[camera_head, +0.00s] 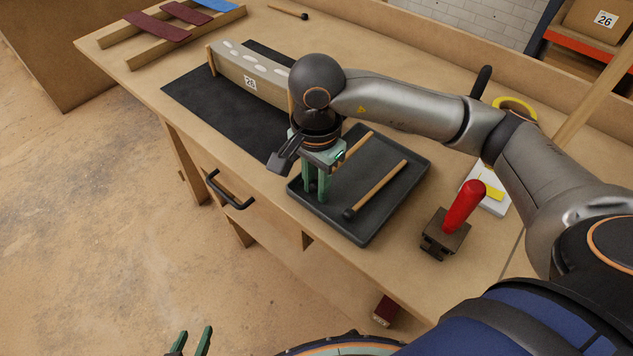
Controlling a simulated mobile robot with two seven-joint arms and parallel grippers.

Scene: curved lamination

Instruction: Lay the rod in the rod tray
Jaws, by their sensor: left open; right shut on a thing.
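The rod tray (407,203) is a shallow dark tray on the workbench. One wooden rod (382,184) with a black end lies in it, its black end toward the near side. A second wooden rod (354,147) runs from my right gripper toward the tray's far side; its near end is hidden by the fingers. My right gripper (318,192) points down over the tray's left part and is shut on this second rod. Whether that rod touches the tray floor I cannot tell. My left gripper (191,342) is open and empty at the bottom edge, away from the bench.
A red-handled tool (463,208) stands right of the tray. A black mat (215,100) and a curved pale block (250,75) lie to the left. Another black-ended rod (287,11) lies at the back. Wooden rails with coloured strips (160,26) are at far left.

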